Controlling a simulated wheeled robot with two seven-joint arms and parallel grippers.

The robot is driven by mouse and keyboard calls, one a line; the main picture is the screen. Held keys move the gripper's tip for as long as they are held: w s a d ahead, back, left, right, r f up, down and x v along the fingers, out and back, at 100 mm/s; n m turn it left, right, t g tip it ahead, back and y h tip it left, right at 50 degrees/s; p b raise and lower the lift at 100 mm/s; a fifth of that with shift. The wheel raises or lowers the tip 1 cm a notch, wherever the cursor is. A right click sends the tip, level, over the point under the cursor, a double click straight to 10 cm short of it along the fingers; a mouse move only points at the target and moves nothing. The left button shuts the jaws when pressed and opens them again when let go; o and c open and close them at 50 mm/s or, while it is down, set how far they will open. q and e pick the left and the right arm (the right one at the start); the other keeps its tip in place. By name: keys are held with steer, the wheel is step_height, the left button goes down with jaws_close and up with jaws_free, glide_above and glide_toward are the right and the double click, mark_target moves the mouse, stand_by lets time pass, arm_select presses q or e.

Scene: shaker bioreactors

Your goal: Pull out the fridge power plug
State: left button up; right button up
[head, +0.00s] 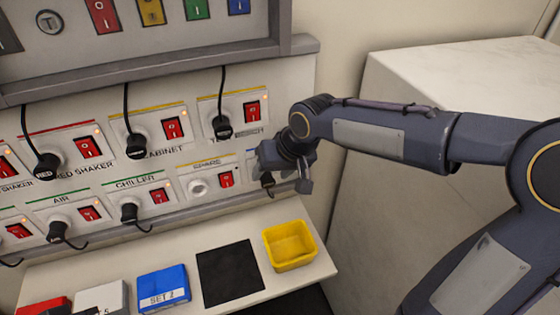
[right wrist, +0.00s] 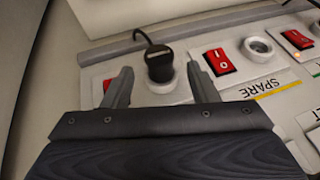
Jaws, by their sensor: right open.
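My right gripper (head: 286,170) is at the right end of the lower row of sockets on the wall panel. In the right wrist view its two fingers (right wrist: 160,68) are open, one on each side of a black plug (right wrist: 159,64) with a black cord, with gaps between the fingers and the plug. The plug sits in its socket. In the head view this plug (head: 267,180) is mostly hidden by the gripper, and its label is covered, so I cannot read whether it says fridge. My left gripper is not in view.
The empty SPARE socket (head: 198,187) is to the left of that plug, with a red switch (head: 226,180) between. Other plugs, such as CHILLER (head: 130,214), fill nearby sockets. Below, a ledge holds a yellow bin (head: 289,246), a black pad (head: 230,273) and a blue box (head: 163,288).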

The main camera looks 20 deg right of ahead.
mark_target(273, 186)
steer(key=shift+x, duration=1.3)
steer(key=c, duration=1)
steer(key=shift+s, duration=0.1)
steer(key=shift+s, duration=0.6)
steer(key=shift+s+b, duration=0.3)
steer(key=shift+s, duration=0.05)
steer(key=shift+s, duration=0.35)
steer(key=shift+s, duration=0.1)
